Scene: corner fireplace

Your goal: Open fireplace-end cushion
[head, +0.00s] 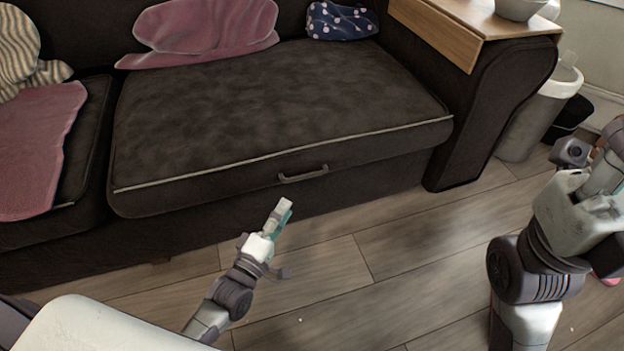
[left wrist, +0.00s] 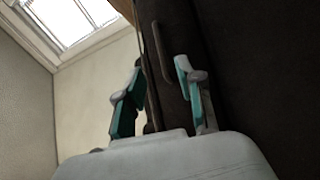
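The dark seat cushion (head: 270,110) with light piping lies flat on the sofa at the armrest end. A dark bar handle (head: 303,174) is on its front face. My left gripper (head: 281,210) is in front of and below the handle, apart from it, pointing toward the sofa. In the left wrist view, its two teal-lined fingers (left wrist: 158,82) are spread with nothing between them, and the handle (left wrist: 162,52) shows beyond the fingertips. My right arm is at the right edge of the head view, over the floor; its finger state is unclear.
A pink blanket (head: 205,35) and a dotted pillow (head: 341,21) lie at the back of the seat. A wooden tray (head: 440,27) sits on the armrest. A white bin (head: 530,120) stands beyond it. The wooden floor (head: 390,235) in front is mostly clear.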

